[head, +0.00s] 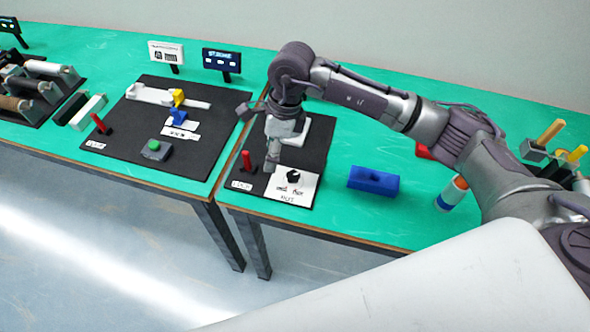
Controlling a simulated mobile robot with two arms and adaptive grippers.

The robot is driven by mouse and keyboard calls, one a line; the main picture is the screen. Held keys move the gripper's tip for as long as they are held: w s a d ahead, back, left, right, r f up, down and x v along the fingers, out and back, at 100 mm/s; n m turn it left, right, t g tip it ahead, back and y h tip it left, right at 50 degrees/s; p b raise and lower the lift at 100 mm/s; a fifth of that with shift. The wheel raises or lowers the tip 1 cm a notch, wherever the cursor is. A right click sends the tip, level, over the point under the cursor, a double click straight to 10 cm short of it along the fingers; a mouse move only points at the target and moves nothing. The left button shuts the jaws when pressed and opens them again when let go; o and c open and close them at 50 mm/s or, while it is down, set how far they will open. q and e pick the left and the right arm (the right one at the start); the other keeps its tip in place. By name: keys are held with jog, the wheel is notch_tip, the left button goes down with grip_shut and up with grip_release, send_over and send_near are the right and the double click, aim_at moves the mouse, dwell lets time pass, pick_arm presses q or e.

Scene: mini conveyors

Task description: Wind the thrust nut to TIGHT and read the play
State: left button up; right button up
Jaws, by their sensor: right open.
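The thrust nut is a black knob (293,177) on a white labelled plate (301,194) at the front of a black mat (318,150), right of centre. The print on the plate is too small to read surely. My right gripper (268,148) is open above the mat, just behind and left of the knob and apart from it. It hides part of a white fixture (318,130) on the mat. A dark display (222,60) stands at the back; its text is not legible. My left gripper is not in view.
A red lever (247,161) stands close left of my right gripper. The table's front edge is near.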

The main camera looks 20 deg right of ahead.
aim_at(295, 174)
jog(key=w+d+h, duration=0.2)
jog(key=d+h, duration=0.1)
jog(key=d, duration=0.3)
jog(key=f+p, duration=0.2)
jog(key=f, duration=0.4)
jog(key=f+p, duration=0.1)
jog(key=f, duration=0.5)
jog(key=shift+s+a+f+p, duration=0.15)
jog(key=shift+s+f+p, duration=0.05)
jog(key=shift+f+p, duration=0.15)
jog(key=shift+c, duration=0.3)
jog(key=c, duration=1.1)
